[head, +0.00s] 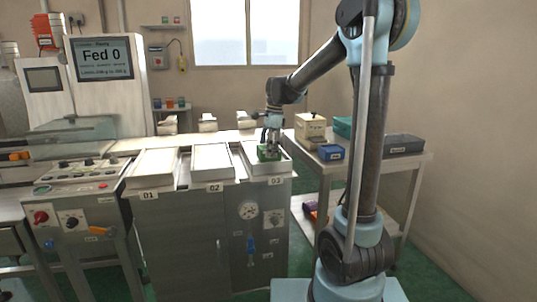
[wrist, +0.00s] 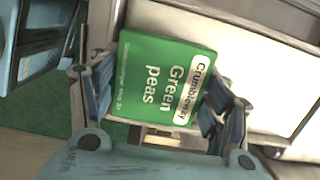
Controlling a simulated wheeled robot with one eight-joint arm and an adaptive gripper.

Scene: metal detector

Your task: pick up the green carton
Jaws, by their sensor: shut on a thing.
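The green carton (head: 268,153) is at the tray marked 03 (head: 280,169), at the right end of the row of trays. In the wrist view the carton (wrist: 155,78) shows a green face with the words "Green peas" and a white label. My gripper (head: 270,143) reaches down to it from above. In the wrist view its blue-padded fingers (wrist: 158,103) are on two opposite sides of the carton, shut on it. I cannot tell whether the carton's underside touches the tray.
Trays 01 (head: 152,168) and 02 (head: 211,162) lie to the left. A machine with a "Fed 0" screen (head: 103,58) stands at far left. On the right, a side table holds a blue bin (head: 332,152), a cream box (head: 310,125) and a dark grey box (head: 404,144).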

